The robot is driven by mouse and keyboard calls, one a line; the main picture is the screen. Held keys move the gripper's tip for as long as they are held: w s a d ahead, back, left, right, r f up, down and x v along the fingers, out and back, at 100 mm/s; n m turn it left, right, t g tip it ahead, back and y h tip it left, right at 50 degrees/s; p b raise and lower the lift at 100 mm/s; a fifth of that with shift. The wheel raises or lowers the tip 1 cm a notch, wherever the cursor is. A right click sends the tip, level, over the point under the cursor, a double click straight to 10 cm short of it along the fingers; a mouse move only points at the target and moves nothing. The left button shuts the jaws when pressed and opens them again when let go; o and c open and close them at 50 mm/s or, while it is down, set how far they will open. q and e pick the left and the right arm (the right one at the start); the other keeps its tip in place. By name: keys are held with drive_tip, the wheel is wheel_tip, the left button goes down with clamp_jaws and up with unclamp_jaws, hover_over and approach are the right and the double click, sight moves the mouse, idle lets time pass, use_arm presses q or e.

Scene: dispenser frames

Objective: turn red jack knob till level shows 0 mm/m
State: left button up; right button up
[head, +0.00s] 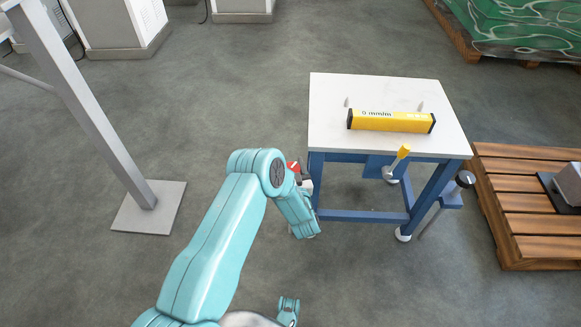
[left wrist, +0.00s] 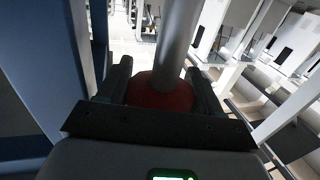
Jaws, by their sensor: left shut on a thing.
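The yellow level (head: 391,121) lies on the white top of the blue-legged table (head: 345,90). Its display seems to read 0 mm/m, in small print. The red jack knob (head: 293,167) is beside the table's front left corner, partly covered by my left arm. In the left wrist view the red knob (left wrist: 170,97) sits between the two dark fingers, under a grey metal rod. My left gripper (left wrist: 158,88) is shut on it. In the head view this gripper (head: 305,181) is mostly hidden behind my teal arm.
A black-knobbed jack (head: 464,180) is at the table's right leg. A yellow-tipped lever (head: 397,162) stands at the table's front. A wooden pallet (head: 525,225) is close on the right; a grey post (head: 100,125) stands at left. Floor between post and table is clear.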

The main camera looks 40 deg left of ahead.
use_arm(q)
drive_tip(key=shift+w+r, duration=0.1)
drive_tip(key=shift+r, duration=0.05)
drive_tip(key=o, duration=0.7)
drive_tip(key=b+v, duration=0.2)
drive_tip(key=v, duration=1.4)
drive_tip(key=shift+d, duration=0.1)
